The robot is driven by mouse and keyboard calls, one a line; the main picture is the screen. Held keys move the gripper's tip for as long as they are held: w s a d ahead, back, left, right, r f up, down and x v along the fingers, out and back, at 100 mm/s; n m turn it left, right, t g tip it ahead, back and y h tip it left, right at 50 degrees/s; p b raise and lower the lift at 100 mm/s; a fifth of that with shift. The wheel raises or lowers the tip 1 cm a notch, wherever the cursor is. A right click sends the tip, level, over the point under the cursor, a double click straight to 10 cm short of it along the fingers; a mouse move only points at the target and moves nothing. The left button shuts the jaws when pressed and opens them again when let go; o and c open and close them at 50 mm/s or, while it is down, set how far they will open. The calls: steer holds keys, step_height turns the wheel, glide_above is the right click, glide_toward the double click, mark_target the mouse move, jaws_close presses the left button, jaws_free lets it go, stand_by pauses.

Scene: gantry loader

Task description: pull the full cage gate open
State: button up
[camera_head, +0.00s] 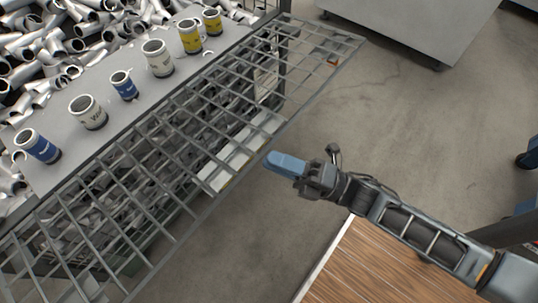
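The cage gate (181,237) is a long grey wire-mesh panel running from the lower left to the upper right. I cannot tell from this one view how far it stands from the cage frame. My gripper (283,162) has blue fingers and is just right of the gate's lower long edge, near the middle of that edge. The fingertips point left toward the rim. They look close to it, but I cannot tell whether they touch it. The fingers overlap in this view, so their opening is hidden.
Several mugs stand on a grey shelf (62,98) behind the gate, beside heaped metal pipe fittings (110,36). A wooden top (385,268) lies below my arm. A grey cabinet (420,25) stands at the upper right. The concrete floor (420,125) between is clear.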

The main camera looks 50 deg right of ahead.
steer(key=f+b+v, duration=0.1)
steer(key=b+v, duration=0.3)
steer(key=v, duration=0.4)
steer(key=shift+d+f, duration=0.2)
steer(key=shift+f, duration=0.3)
stand_by(0.5)
stand_by(0.7)
